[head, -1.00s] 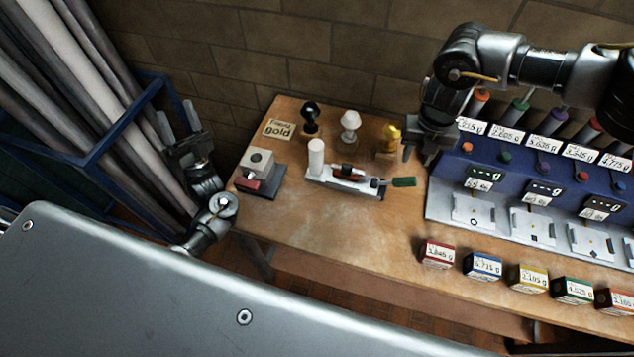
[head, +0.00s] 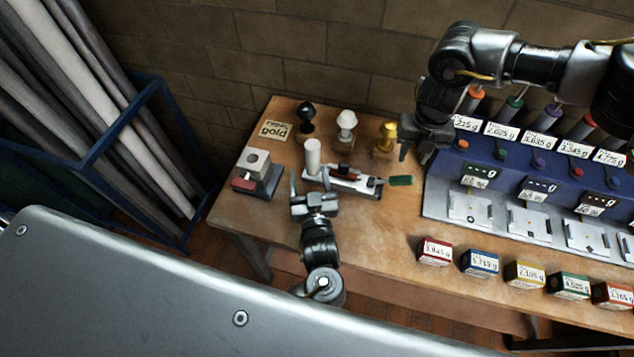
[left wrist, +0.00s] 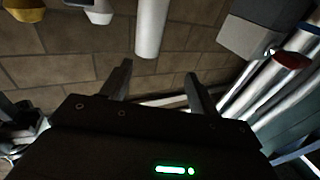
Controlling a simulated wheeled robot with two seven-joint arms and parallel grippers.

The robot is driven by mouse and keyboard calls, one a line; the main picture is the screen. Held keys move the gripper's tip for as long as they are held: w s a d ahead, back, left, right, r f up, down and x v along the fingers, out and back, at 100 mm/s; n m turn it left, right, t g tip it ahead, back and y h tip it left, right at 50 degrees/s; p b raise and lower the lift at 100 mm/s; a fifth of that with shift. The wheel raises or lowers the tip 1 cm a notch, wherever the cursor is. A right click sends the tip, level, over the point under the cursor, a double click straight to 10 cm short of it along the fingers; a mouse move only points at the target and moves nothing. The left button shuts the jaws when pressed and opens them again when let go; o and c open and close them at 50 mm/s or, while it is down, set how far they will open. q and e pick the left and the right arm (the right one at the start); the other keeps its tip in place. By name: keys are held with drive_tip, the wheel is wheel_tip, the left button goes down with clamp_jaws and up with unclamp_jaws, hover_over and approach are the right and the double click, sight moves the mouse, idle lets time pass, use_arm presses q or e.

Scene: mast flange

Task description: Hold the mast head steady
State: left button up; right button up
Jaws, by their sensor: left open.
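A white upright post (head: 312,157), perhaps the mast head, stands at the left end of a silver fixture (head: 352,184) on the bench. The post also hangs into the top of the left wrist view (left wrist: 151,28). My left gripper (head: 311,182) is open and empty, just in front of the post. In the left wrist view its two fingers (left wrist: 157,82) are apart, with the post beyond them. My right gripper (head: 415,153) hangs right of the gold finial, fingers apart, with nothing seen between them. Black (head: 306,116), white (head: 346,122) and gold (head: 385,138) finials stand behind the fixture.
A "gold" card (head: 275,131) lies at the back left. A grey block with a red part (head: 257,172) sits left of the post. A blue weighing station (head: 500,170) fills the right. Several labelled boxes (head: 481,262) line the front edge. A pole rack (head: 150,150) stands left.

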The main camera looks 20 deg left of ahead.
sight(313, 156)
use_arm(q)
drive_tip(key=shift+h, duration=0.6)
drive_tip(key=x, duration=0.3)
drive_tip(key=d+f+x, duration=0.1)
drive_tip(key=x, duration=0.5)
drive_tip(key=shift+w+d+f, duration=0.15)
drive_tip(key=shift+w, duration=0.4)
drive_tip(key=shift+c, duration=0.4)
